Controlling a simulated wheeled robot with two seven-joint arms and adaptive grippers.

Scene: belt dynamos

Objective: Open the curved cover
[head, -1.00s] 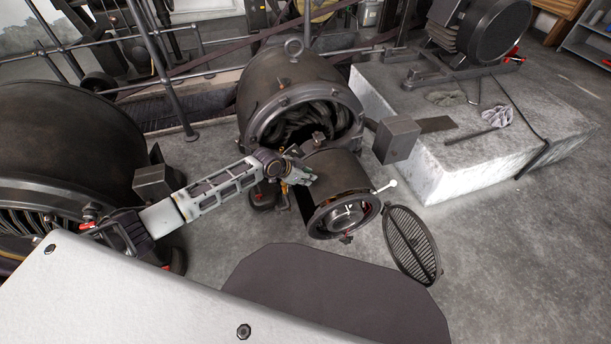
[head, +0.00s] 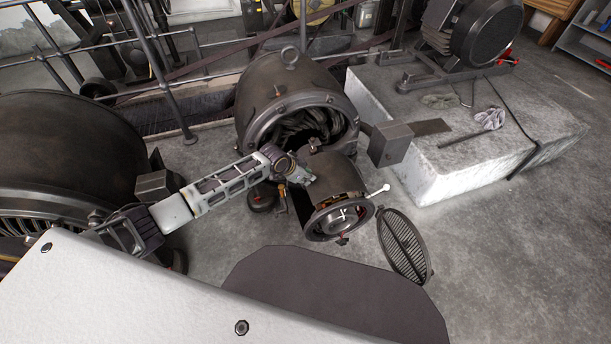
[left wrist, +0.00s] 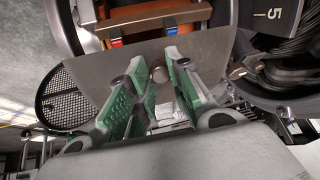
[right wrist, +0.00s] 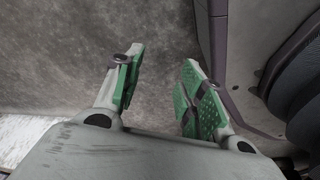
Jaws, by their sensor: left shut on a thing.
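The curved cover (head: 335,178) is a dark curved plate on the near end of the middle dynamo (head: 290,95). In the left wrist view the cover (left wrist: 90,72) fills the middle, with copper-coloured parts (left wrist: 150,22) showing beyond its edge. My left gripper (head: 304,174) is at the left side of the cover. Its green fingers (left wrist: 158,85) are shut on a small round knob (left wrist: 159,74) on the cover. My right gripper (right wrist: 156,85) is open and empty above the floor; the head view does not show it.
A round grille door (head: 404,245) stands swung out at the dynamo's near right. A grey box (head: 390,145) juts out at right, beside a pale plinth (head: 480,155). Another large dynamo (head: 70,150) is at left. Floor on the right is clear.

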